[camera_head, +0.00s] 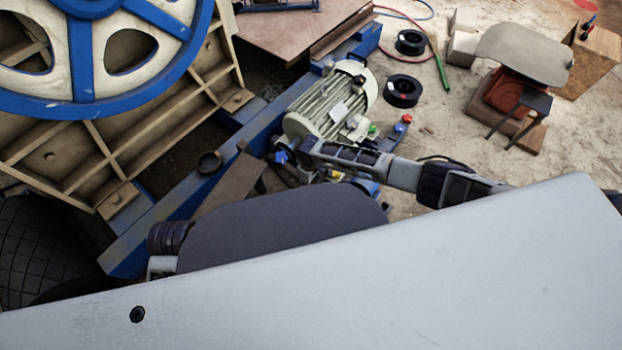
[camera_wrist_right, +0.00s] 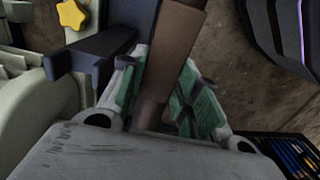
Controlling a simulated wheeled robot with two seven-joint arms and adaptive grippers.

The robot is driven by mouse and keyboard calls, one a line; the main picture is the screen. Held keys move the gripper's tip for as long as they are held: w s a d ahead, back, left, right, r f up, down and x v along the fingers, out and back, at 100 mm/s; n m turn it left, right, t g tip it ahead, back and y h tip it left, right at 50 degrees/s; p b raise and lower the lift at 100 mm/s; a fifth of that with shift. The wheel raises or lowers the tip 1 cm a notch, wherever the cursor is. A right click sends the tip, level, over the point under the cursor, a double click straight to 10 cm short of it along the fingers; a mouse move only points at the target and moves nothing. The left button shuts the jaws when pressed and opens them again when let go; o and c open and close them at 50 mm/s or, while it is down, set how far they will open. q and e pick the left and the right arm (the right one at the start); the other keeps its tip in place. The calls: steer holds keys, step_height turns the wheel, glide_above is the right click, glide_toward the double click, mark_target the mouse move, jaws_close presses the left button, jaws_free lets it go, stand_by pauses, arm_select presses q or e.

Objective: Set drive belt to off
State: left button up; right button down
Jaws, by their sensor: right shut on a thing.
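A brown, flat, belt-like strip (camera_wrist_right: 178,45) runs down between the fingers of my right gripper (camera_wrist_right: 163,72) in the right wrist view. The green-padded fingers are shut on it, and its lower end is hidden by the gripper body. In the head view my right arm reaches from the right to the grey ribbed motor (camera_head: 327,103); its fingertips cannot be made out there. A brown flat piece (camera_head: 229,184) shows beside the blue frame; I cannot tell if it is the held strip. My left gripper is not in view.
The blue-rimmed flywheel (camera_head: 83,60) stands at the upper left, by the blue frame rail (camera_head: 180,205). A yellow star knob (camera_wrist_right: 71,14) and dark bracket (camera_wrist_right: 88,52) are close to the right gripper. Black spools (camera_head: 403,91) lie on sandy ground. A grey panel fills the bottom.

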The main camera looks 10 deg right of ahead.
steer(key=shift+w+a, duration=0.1)
steer(key=shift+a, duration=0.25)
steer(key=c, duration=1.1)
jaws_free()
steer(key=shift+f, duration=0.1)
steer(key=shift+o, duration=0.3)
steer(key=shift+d, duration=0.1)
steer(key=shift+d, duration=0.1)
step_height(320, 180, up, 12)
